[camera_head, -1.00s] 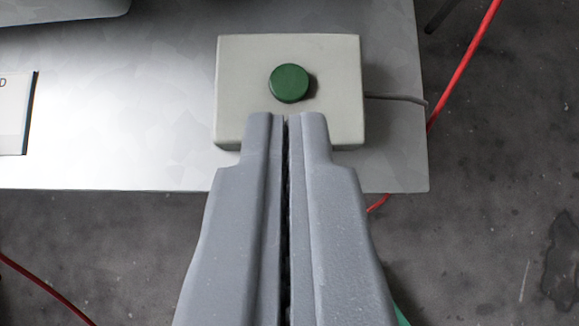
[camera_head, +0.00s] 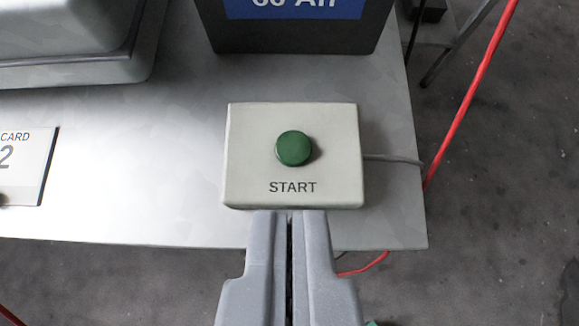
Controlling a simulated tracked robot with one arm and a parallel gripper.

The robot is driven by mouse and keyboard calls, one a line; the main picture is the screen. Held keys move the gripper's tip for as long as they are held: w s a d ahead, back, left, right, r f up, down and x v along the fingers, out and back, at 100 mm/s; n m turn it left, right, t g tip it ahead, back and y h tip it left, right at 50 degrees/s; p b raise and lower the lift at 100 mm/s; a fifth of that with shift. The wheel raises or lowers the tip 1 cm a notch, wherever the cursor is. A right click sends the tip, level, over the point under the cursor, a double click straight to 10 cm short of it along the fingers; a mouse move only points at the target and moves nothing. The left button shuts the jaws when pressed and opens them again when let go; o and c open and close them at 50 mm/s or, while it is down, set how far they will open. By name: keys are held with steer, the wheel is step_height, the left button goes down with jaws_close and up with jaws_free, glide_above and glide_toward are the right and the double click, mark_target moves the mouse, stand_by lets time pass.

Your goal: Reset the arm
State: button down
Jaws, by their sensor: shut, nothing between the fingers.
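My gripper (camera_head: 289,214) is shut and empty, with its two grey fingers side by side. Its tips are at the near edge of a pale box (camera_head: 250,150) in the picture. I cannot tell whether the tips touch the box. The box has a round green button (camera_head: 294,148) on top and the word START below it. The button and the word are in full view.
The box sits on a grey metal table (camera_head: 130,160). A dark case with a blue label (camera_head: 295,8) stands behind it, and a metal housing (camera_head: 65,35) is at top left. A card (camera_head: 28,165) lies at left. A red cable (camera_head: 470,95) runs at right above the floor.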

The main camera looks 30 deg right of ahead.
steer(key=s+a+r+n+t+y, duration=0.15)
steer(key=a+r, duration=0.25)
steer(key=r, duration=0.6)
steer(key=s+a+r+n+t, duration=0.2)
steer(key=a+r, duration=0.2)
steer(key=r, duration=0.6)
steer(key=s+a+r+n+t+y, duration=0.1)
steer(key=s+a+r+t, duration=0.1)
steer(key=s+r, duration=0.4)
steer(key=s+a+r+n+t+y, duration=0.2)
steer(key=s+r, duration=0.4)
steer(key=r, duration=0.6)
steer(key=shift+a, duration=0.5)
